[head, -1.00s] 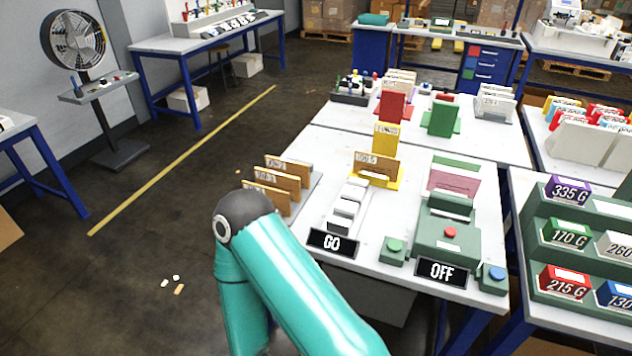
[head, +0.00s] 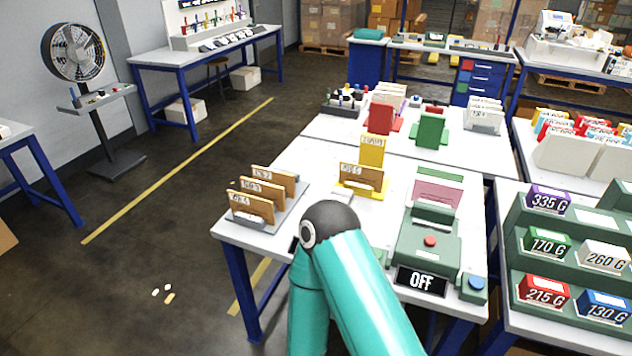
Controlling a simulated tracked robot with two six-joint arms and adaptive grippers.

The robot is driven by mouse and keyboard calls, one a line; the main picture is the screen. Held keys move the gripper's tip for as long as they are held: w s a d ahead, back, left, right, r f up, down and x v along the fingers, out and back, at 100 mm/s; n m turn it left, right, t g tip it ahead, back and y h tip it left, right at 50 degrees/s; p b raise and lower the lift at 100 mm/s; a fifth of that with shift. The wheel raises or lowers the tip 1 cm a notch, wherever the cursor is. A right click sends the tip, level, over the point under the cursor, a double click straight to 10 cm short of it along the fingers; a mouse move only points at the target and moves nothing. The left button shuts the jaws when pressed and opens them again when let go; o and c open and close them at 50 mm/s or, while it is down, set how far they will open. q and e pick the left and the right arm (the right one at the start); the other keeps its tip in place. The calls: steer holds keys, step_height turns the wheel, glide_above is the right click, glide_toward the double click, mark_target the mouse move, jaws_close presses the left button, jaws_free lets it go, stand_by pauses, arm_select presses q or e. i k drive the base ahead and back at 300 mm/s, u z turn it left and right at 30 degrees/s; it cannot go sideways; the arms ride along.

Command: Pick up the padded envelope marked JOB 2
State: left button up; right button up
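Several brown padded envelopes stand upright in a grey rack (head: 283,222) at the left edge of the near table. The rearmost envelope (head: 284,181) has a label that seems to read JOB 2, though the print is small. The middle envelope (head: 272,194) and front envelope (head: 261,208) carry labels I cannot read surely. Another brown envelope (head: 369,178) stands in a yellow holder, its label unclear. One teal arm of mine rises from the bottom with its dark joint over the table's front edge, right of the rack. Neither gripper is in view.
The near table (head: 312,182) also bears a green machine (head: 430,257) with a red button, an OFF sign (head: 421,281) and a blue button (head: 475,285). A green shelf (head: 508,245) of weighted boxes stands at right. Floor left of the table is mostly clear.

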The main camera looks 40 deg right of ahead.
mark_target(276, 176)
steer(key=z, duration=0.5)
steer(key=i, duration=1)
